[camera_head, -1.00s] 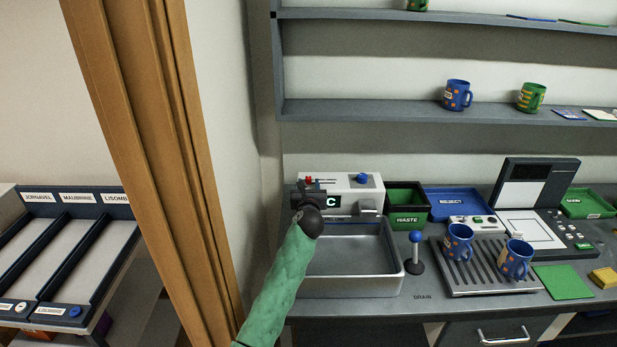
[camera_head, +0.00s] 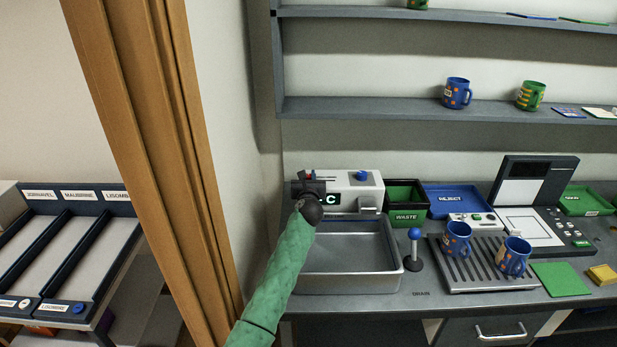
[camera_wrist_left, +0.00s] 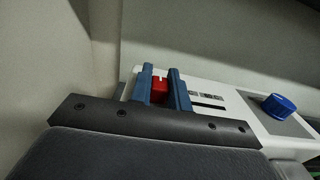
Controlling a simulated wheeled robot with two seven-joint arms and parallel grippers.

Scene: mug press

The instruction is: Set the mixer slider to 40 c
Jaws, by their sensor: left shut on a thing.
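The mixer is a white box (camera_head: 342,184) behind the sink, with a dark display (camera_head: 333,199) showing a green C. My arm and gripper hide the digits. The red slider knob (camera_wrist_left: 159,90) sits between the two blue fingers of my left gripper (camera_wrist_left: 161,88) in the left wrist view, and the gripper is shut on it. The slot and printed marks (camera_wrist_left: 207,99) lie to the right of the knob; the marks are too small to read. In the head view my left gripper (camera_head: 309,184) is at the mixer's left end. My right gripper is in neither view.
A blue knob (camera_head: 361,175) stands on the mixer's right part. The metal sink (camera_head: 345,286) lies in front, with a blue-topped drain lever (camera_head: 414,250) beside it. The wall is close on the left.

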